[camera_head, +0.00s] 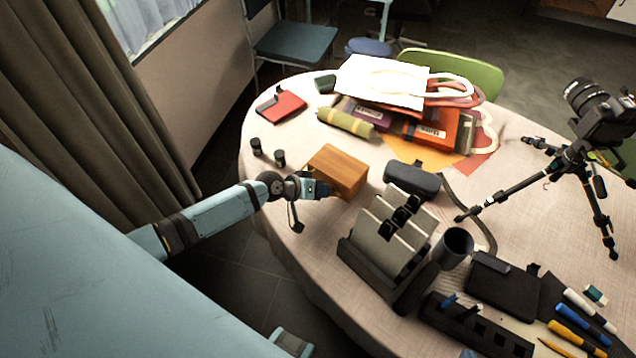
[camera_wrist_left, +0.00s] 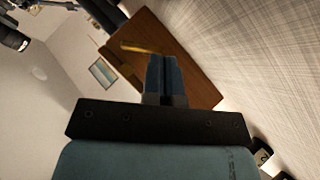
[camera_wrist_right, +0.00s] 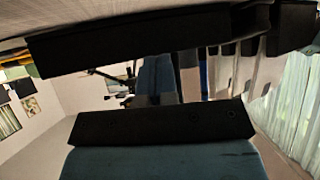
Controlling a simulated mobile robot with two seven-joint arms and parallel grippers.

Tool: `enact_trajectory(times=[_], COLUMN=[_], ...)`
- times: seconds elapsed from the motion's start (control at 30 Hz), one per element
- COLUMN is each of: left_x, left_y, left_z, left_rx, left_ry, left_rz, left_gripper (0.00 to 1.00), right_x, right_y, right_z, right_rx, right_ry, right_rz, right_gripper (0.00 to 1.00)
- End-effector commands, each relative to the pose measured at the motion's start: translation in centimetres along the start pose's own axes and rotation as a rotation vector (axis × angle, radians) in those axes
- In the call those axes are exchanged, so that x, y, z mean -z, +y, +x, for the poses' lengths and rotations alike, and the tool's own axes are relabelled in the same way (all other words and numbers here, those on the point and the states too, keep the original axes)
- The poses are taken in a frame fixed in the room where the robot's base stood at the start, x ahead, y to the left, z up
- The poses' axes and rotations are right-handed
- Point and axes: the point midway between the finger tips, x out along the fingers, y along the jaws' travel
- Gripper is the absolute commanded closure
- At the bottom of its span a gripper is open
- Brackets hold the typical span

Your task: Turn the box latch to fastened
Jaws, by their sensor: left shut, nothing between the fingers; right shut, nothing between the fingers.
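A brown wooden box (camera_head: 342,165) sits on the table near its left edge. It also shows in the left wrist view (camera_wrist_left: 200,82), with a thin yellow latch bar (camera_wrist_left: 140,49) on its face. My left gripper (camera_head: 325,189) is shut and empty at the box's near-left side. In the left wrist view its fingers (camera_wrist_left: 164,72) point at the latch face; I cannot tell whether they touch it. The latch is not discernible in the head view. My right gripper (camera_wrist_right: 158,76) is shut and empty, seen in the right wrist view, away from the box.
A grey file rack (camera_head: 390,240), a dark case (camera_head: 412,179) and a cup (camera_head: 454,247) stand right of the box. Two small black canisters (camera_head: 279,158) stand to its left. A green-yellow roll (camera_head: 345,123) and bags lie behind. A camera tripod (camera_head: 570,160) stands at the right.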

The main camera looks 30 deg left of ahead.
Motion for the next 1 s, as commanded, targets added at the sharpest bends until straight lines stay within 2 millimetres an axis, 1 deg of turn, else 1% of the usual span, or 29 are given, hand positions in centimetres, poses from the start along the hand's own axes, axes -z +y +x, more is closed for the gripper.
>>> enact_trajectory(times=[0.27, 0.4, 0.47, 1.0], left_x=[-0.07, -0.45, -0.20, -0.20], left_y=[-0.09, -0.75, -0.41, -0.40], left_z=[0.05, 0.44, 0.20, 0.18], left_rx=[0.000, 0.000, -0.001, -0.001], left_ry=[0.000, 0.000, 0.000, 0.000], left_rz=[0.000, 0.001, 0.000, -0.001], left_gripper=[1.00, 1.00, 1.00, 1.00], right_x=[0.21, -0.67, -0.44, -0.57], right_y=[-0.05, -0.12, -0.14, -0.13], right_z=[-0.01, 0.65, 0.44, 0.46], right_rx=[0.002, 0.004, 0.004, 0.004], right_ry=[0.006, 0.009, 0.006, 0.003], right_rz=[-0.001, -0.001, -0.002, -0.002], right_gripper=[1.00, 1.00, 1.00, 1.00])
